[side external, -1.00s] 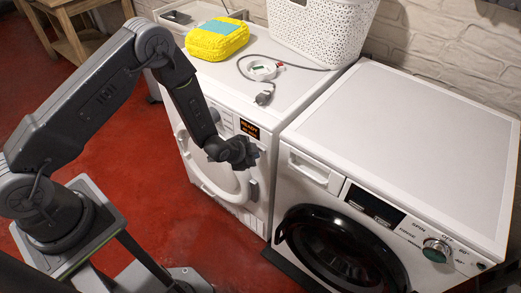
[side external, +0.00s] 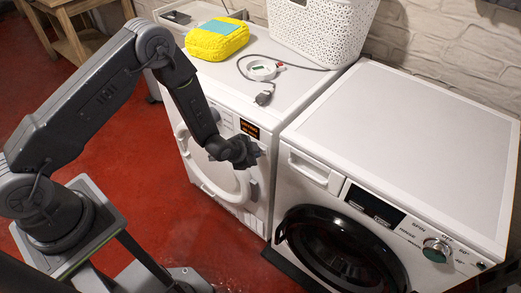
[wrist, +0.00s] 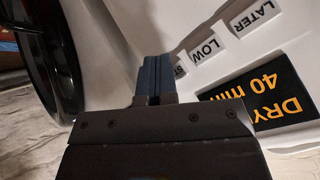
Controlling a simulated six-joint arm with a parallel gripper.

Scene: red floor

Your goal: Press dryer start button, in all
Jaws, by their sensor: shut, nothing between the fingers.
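The dryer (side external: 207,75) is the left white machine in the side external view, and my gripper (side external: 250,160) is at its front panel. In the wrist view my gripper's fingers (wrist: 151,62) are shut together with nothing between them, close to the panel. A white button (wrist: 180,70) whose label seems to begin with "ST" is partly hidden behind the fingers; I cannot tell whether they touch it. Buttons marked "LOW" (wrist: 205,50) and "LATER" (wrist: 245,17) lie beside it. The dark display (wrist: 266,96) shows "DRY" and "40 min" in orange, partly cut off.
A washing machine (side external: 400,135) with a dark round door stands to the right. On the dryer top are a yellow knitted bundle (side external: 216,42), a plug and cable (side external: 264,95), and a white basket (side external: 322,32). Red floor (side external: 120,150) is free at the left.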

